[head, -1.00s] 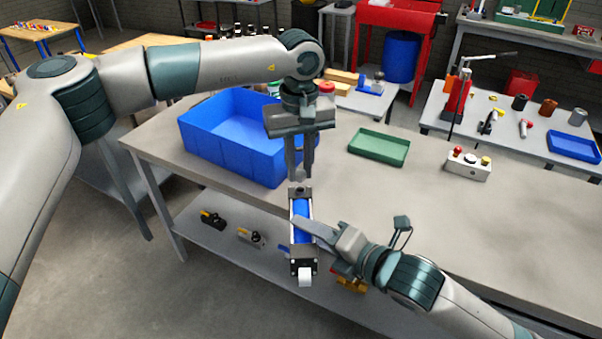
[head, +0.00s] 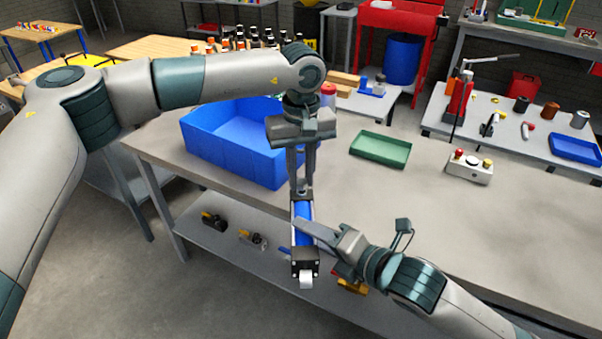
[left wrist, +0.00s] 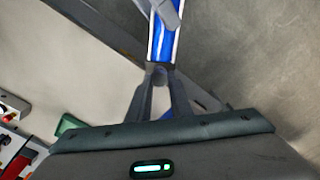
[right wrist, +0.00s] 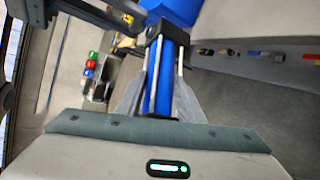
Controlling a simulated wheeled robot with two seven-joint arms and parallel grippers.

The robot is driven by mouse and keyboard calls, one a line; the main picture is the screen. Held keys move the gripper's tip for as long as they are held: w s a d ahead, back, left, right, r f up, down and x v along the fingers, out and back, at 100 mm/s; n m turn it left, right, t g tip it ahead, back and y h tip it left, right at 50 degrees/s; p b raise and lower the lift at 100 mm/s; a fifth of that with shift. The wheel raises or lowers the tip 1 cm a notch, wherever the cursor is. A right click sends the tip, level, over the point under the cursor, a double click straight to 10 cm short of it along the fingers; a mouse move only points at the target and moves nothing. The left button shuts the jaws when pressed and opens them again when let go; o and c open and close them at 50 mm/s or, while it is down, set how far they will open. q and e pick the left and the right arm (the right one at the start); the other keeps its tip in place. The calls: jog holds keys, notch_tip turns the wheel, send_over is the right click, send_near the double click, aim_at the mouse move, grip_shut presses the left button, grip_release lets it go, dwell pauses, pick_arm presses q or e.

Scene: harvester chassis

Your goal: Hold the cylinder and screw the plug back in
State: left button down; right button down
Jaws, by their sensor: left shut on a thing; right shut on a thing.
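A white fitting (head: 306,282) shows at the lower end.
A blue bin (head: 228,150) stands on the bench (head: 400,200) behind my left gripper. A green tray (head: 380,150) and a button box (head: 469,167) stand to its right. The bench's right part is clear.

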pick_arm(q)
jog(key=shift+f, duration=0.55)
dwell(0.5)
jog(key=m, duration=1.3)
jog(key=c, duration=1.6)
grip_release()
jog(key=shift+d, duration=0.1)
